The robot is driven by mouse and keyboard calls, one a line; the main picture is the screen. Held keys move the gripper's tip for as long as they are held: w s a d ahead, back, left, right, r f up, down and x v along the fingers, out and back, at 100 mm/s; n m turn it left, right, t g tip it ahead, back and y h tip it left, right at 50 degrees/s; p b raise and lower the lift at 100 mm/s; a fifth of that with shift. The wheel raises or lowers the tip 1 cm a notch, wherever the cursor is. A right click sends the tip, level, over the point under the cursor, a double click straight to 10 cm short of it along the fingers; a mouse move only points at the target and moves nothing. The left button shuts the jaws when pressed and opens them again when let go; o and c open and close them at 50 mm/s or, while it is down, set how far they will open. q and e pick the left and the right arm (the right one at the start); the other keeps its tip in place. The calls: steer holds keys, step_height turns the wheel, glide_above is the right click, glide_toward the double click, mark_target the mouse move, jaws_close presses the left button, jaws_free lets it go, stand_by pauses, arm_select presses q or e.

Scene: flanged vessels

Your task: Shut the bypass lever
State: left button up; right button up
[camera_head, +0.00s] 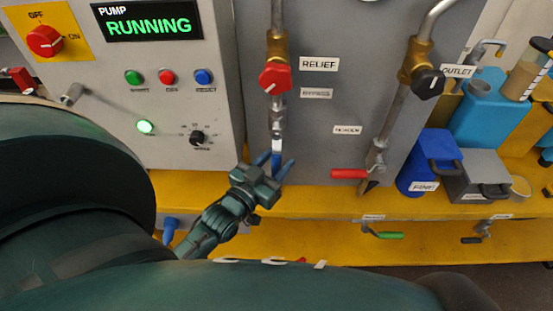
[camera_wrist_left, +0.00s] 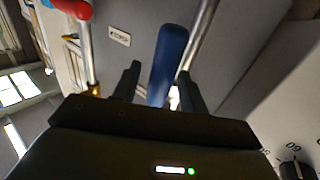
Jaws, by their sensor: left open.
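The bypass lever (camera_head: 277,148) has a blue handle below the vertical pipe, left of the BYPASS label (camera_head: 316,93). It points down, roughly in line with the pipe. My left gripper (camera_head: 275,164) is at the handle, with its fingers apart on either side. In the left wrist view the blue handle (camera_wrist_left: 168,60) stands between the two open fingers (camera_wrist_left: 158,75). I cannot tell whether either finger touches it. The handle's lower end is partly hidden by the gripper in the head view. My right gripper does not show.
A red knob (camera_head: 276,78) sits above on the same pipe. A red header lever (camera_head: 349,174) points left on the neighbouring pipe. The pump control box (camera_head: 170,95) stands close on the left. A yellow ledge (camera_head: 330,204) runs below; blue containers (camera_head: 430,160) stand at the right.

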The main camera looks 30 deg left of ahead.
arm_select(q)
steer(key=shift+w, duration=0.15)
steer(key=shift+c, duration=0.3)
jaws_close()
